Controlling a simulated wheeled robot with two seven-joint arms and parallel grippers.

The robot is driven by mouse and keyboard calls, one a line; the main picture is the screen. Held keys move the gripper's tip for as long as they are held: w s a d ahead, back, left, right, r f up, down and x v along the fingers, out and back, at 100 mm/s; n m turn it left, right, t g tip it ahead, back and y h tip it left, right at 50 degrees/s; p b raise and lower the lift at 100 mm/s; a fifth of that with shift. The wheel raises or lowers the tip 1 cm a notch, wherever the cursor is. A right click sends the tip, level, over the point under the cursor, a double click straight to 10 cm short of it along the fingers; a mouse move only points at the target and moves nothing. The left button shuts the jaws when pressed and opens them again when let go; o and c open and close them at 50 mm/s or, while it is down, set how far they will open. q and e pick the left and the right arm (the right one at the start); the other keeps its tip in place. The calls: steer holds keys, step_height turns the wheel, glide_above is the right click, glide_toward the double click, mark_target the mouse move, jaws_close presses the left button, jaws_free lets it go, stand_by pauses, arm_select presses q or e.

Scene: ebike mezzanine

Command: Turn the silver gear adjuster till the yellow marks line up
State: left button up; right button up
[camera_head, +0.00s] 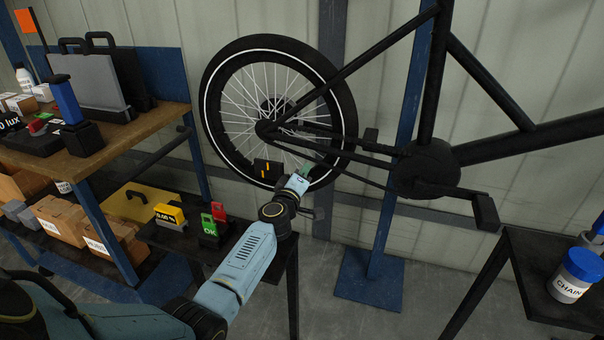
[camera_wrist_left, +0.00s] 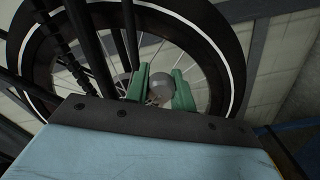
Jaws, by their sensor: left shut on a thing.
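The silver gear adjuster (camera_wrist_left: 160,86) is a round grey knob between the green fingers of my left gripper (camera_wrist_left: 158,90) in the left wrist view. In the head view my left gripper (camera_head: 304,172) reaches the lower right part of the rear wheel (camera_head: 213,113), and the adjuster is hidden there. The gripper is shut on the adjuster. A small black block (camera_head: 268,169) left of the gripper carries short yellow-orange marks. They are too small to tell whether they line up. My right gripper is not in view.
The black bike frame (camera_head: 428,75) stands before a blue post (camera_head: 385,235). A low black table at left holds a yellow meter (camera_head: 170,215) and a green OK block (camera_head: 208,226). A chain jar (camera_head: 577,275) stands at right.

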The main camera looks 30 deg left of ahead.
arm_select(q)
steer(key=n, duration=0.2)
steer(key=shift+n, duration=0.4)
steer(key=n, duration=0.4)
steer(key=shift+f+n, duration=0.1)
steer(key=shift+n, duration=0.2)
steer(key=n, duration=0.5)
steer(key=shift+f, duration=0.1)
steer(key=shift+n, duration=1.1)
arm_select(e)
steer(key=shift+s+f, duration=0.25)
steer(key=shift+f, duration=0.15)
arm_select(q)
steer(key=shift+n, duration=0.3)
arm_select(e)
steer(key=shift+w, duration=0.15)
arm_select(q)
steer(key=o, duration=1)
